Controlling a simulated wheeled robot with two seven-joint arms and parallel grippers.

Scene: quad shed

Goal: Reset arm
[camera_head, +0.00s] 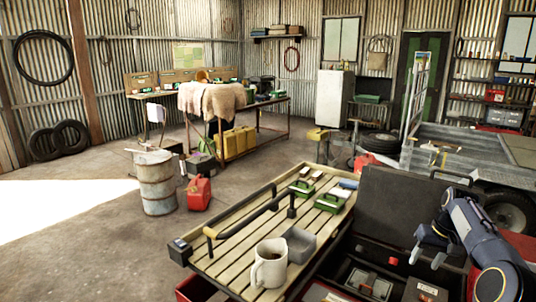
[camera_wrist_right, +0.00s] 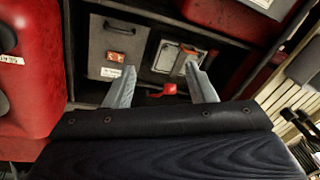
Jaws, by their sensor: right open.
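My right arm (camera_head: 478,240) comes in from the right edge in the head view. Its gripper (camera_head: 426,258) hangs over the open storage box in front of me, with its two grey fingers apart. In the right wrist view the gripper (camera_wrist_right: 159,68) is open, and nothing is between its fingers. Beyond the fingers are grey cases (camera_wrist_right: 116,48) and a small red object (camera_wrist_right: 169,89) inside the box. My left arm and gripper are not in view.
A slatted wooden rack (camera_head: 235,262) holds a mug (camera_head: 269,263), a grey block (camera_head: 298,243) and green-trimmed items (camera_head: 331,202). A dark raised lid (camera_head: 390,205) stands beside the right gripper. A trailer (camera_head: 455,150) is behind. Open floor lies to the left.

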